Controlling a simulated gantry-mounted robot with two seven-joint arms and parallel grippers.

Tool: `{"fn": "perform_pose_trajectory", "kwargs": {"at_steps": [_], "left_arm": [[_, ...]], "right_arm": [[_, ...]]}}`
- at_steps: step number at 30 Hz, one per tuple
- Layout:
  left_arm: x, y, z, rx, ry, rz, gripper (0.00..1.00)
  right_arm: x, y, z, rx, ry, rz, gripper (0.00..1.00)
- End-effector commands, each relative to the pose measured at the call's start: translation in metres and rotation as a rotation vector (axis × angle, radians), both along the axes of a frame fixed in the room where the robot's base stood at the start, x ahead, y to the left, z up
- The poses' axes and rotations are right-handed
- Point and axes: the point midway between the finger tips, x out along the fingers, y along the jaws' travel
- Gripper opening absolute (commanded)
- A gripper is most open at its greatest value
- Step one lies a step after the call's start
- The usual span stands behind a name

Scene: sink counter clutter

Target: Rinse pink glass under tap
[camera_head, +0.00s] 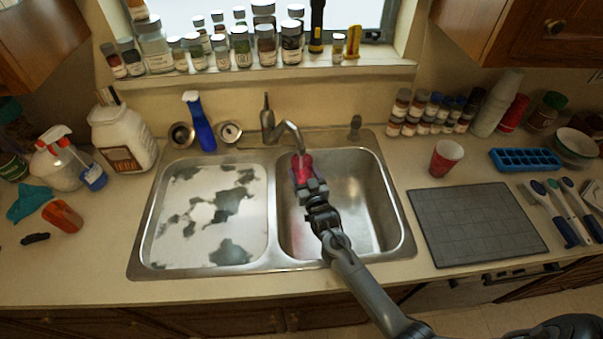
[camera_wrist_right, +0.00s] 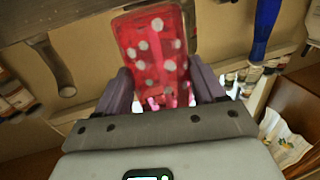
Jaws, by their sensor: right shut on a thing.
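The pink glass (camera_head: 303,163) is held by my right gripper (camera_head: 308,180) over the right basin of the sink (camera_head: 350,200), just below the end of the tap spout (camera_head: 292,130). In the right wrist view the pink glass (camera_wrist_right: 152,50) is see-through with white dots. The fingers of my right gripper (camera_wrist_right: 160,95) are on both sides of it. Whether water runs from the tap cannot be told. My left gripper is not in view.
The left basin (camera_head: 205,215) has dark patches. A blue spray bottle (camera_head: 198,122) and a white jug (camera_head: 122,135) stand behind and left of the sink. A red cup (camera_head: 446,157), a dark mat (camera_head: 475,225) and a blue ice tray (camera_head: 525,160) are on the right counter.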

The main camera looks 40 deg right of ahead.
Motion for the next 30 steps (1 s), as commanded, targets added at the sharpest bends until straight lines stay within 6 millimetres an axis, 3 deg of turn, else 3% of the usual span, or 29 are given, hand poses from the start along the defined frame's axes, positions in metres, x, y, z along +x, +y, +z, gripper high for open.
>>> {"fn": "perform_pose_trajectory", "kwargs": {"at_steps": [14,30], "left_arm": [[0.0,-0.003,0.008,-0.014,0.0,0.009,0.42],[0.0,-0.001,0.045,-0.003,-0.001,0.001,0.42]], "right_arm": [[-0.006,-0.009,0.002,0.001,0.0,-0.001,0.32],[-0.06,-0.004,0.002,0.0,-0.001,0.0,0.32]]}}
